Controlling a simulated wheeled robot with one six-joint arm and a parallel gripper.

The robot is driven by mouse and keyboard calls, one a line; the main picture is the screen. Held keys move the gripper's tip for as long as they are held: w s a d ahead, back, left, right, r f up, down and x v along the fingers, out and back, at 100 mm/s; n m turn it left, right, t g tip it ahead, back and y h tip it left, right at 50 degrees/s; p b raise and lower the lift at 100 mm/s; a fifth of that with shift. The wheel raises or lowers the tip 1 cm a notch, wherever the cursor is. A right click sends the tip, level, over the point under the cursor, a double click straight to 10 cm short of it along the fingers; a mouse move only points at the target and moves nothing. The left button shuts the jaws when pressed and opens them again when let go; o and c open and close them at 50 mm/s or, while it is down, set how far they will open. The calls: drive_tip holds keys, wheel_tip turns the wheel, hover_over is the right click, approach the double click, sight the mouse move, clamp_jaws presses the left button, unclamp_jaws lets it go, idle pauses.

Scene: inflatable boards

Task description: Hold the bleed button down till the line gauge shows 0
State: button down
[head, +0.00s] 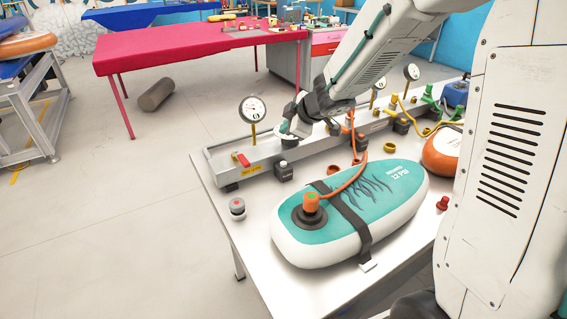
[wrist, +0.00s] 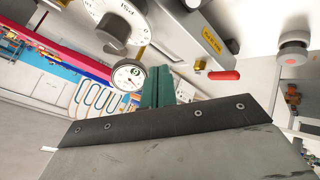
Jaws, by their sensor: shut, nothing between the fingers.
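The line gauge (head: 253,109) is a round white dial on a brass stem at the left end of the grey rail. A round gauge with a dark needle also shows in the wrist view (wrist: 128,75), left of the fingertips; its reading is too small to tell. My gripper (head: 285,127) is shut and empty, low over the rail just right of the gauge. Its green fingers (wrist: 157,88) are together in the wrist view. I cannot pick out the bleed button for certain, nor whether the fingertips touch anything; the arm hides part of the rail there.
A red lever (head: 243,160) sits on the rail's left end beside a yellow label (head: 259,170). A teal and white inflatable board (head: 400,205) with an orange hose lies in front. More gauges and fittings line the rail rightward.

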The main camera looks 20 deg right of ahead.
drive_tip(key=shift+f, duration=0.1)
drive_tip(key=shift+f, duration=4.3)
drive_tip(key=shift+f, duration=0.4)
drive_tip(key=shift+f, duration=0.5)
drive_tip(key=shift+r, duration=0.95)
drive_tip(key=shift+r, duration=2.5)
